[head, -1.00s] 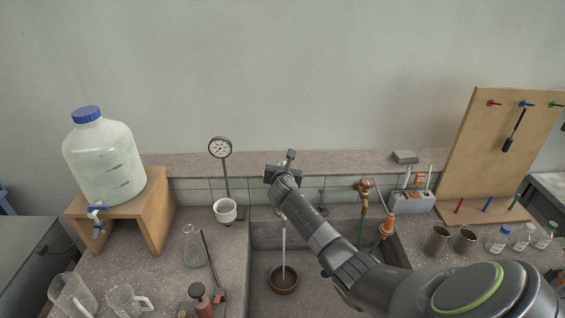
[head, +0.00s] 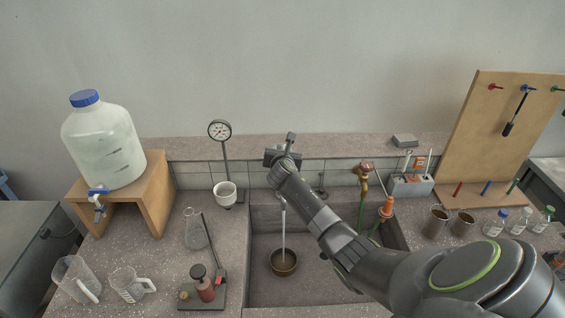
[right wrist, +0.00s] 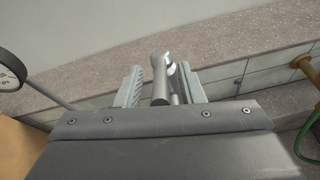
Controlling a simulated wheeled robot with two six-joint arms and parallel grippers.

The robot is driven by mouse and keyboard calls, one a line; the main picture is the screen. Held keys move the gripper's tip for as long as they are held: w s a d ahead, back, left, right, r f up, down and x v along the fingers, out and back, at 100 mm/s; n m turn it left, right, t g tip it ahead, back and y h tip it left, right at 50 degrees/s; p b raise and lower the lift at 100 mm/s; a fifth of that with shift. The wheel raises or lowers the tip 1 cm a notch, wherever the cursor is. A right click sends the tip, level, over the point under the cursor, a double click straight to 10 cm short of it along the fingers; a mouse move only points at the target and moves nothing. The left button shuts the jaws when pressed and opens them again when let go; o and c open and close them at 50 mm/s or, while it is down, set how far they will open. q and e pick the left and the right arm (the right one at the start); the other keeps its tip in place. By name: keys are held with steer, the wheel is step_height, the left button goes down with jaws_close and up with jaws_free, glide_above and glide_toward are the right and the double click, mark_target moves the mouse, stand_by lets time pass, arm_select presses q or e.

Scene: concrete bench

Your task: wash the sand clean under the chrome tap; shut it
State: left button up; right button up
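A brown bowl (head: 284,262) stands on the sink floor, with a pale stream of water (head: 283,230) running down into it. The sand inside is too small to make out. The chrome tap is mostly hidden behind my right arm in the head view. Its shiny metal top (right wrist: 160,85) shows in the right wrist view. My right gripper (head: 284,150) is at the tap, also seen in the right wrist view (right wrist: 163,85). Its fingers stand apart on either side of the tap top, with small gaps visible. My left gripper is out of view.
A brass tap (head: 364,185) with an orange-fitted hose stands right of my arm. A dial gauge (head: 220,130) on a stand and a white cup (head: 225,194) are left of the sink (head: 262,292). A flask (head: 195,232) and jugs stand on the left bench.

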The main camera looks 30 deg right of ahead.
steer(key=b+v, duration=0.1)
steer(key=v, duration=1.5)
steer(key=shift+s+a+b, duration=0.2)
steer(key=shift+s+b, duration=0.15)
steer(key=shift+b, duration=0.05)
steer(key=shift+w+r, duration=0.1)
stand_by(2.7)
